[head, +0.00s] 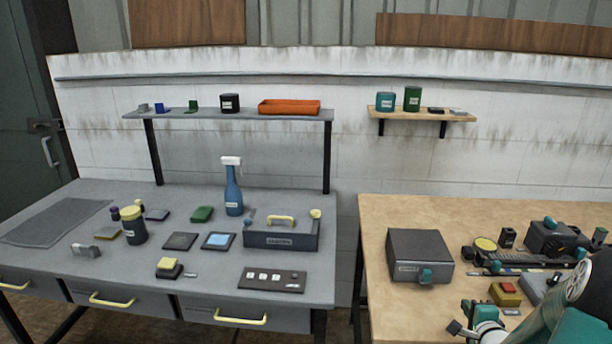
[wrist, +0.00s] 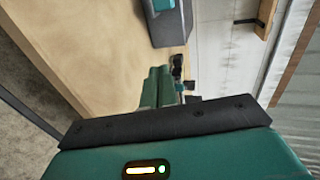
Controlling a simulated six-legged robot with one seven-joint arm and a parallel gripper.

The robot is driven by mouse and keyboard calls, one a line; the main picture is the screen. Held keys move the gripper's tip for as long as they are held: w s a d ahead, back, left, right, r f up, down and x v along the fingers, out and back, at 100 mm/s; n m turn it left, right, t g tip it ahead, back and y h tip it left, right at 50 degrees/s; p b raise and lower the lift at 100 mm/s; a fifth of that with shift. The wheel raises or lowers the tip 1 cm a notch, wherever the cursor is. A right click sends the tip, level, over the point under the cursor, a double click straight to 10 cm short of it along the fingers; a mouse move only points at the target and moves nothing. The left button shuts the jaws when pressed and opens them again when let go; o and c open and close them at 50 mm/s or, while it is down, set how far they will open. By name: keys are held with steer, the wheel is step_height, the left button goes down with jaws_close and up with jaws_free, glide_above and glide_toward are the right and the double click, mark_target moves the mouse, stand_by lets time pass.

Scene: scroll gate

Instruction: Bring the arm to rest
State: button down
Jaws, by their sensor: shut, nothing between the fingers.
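My gripper (head: 478,304) is low at the right of the head view, over the front part of the wooden table (head: 385,310). My teal arm comes in from the lower right corner. In the wrist view, the teal fingers of my gripper (wrist: 159,72) lie side by side, shut and empty. They are apart from the grey box (head: 420,256) with a teal latch, which also shows at the top of the wrist view (wrist: 172,28). My arm hides part of the table's right side.
A red-buttoned yellow block (head: 505,293), a dark machine (head: 552,238) and several small items crowd the table's right side. The grey workbench (head: 215,290) at left holds a blue spray bottle (head: 234,200) and a toolbox (head: 281,240). A wooden shelf (head: 420,115) hangs above.

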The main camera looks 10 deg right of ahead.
steer(key=a+r+n+g, duration=0.5)
steer(key=a+r+n, duration=0.7)
steer(key=a, duration=0.5)
steer(key=s+a+r+n+g+y, duration=0.1)
steer(key=s+a+r+n+y, duration=0.1)
steer(key=s+a, duration=0.6)
steer(key=s+a+r+n+g+y, duration=0.2)
steer(key=s+a+r+n, duration=0.2)
steer(key=s+a+n, duration=0.3)
steer(key=s+a, duration=0.2)
steer(key=a, duration=0.2)
steer(key=shift+s, duration=0.25)
